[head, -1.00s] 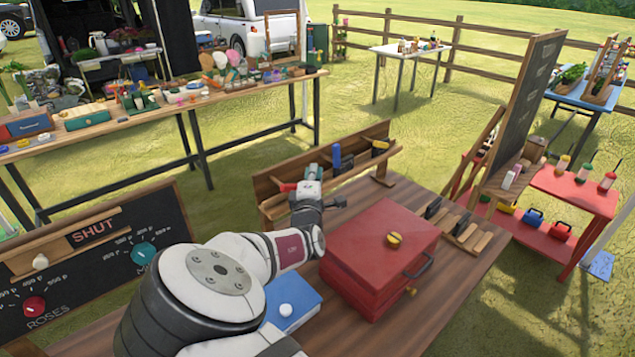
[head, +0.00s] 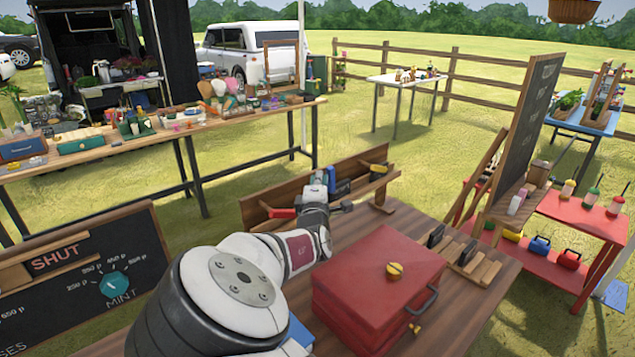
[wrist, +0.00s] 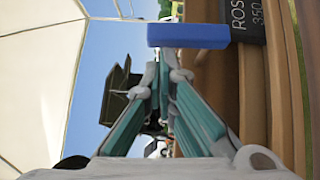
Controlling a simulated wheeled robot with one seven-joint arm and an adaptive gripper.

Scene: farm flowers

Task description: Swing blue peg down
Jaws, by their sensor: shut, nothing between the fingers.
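The blue peg (head: 332,179) is upright on the wooden rack (head: 258,208) at the back of the table, partly hidden by my gripper. In the wrist view, which is turned sideways, the blue peg (wrist: 188,35) is a block sticking out left from the rack, just ahead of my fingertips. My gripper (head: 319,178) is shut and empty, beside the peg on its left. In the wrist view my gripper (wrist: 163,68) shows its teal-sided fingers together. I cannot tell whether they touch the peg.
A red peg (head: 282,213) lies flat on the rack to the left, and a yellow-and-black piece (head: 379,170) is to the right. A red box (head: 370,270) with a yellow knob stands on the table in front. Black-handled tools (head: 466,252) lie to its right.

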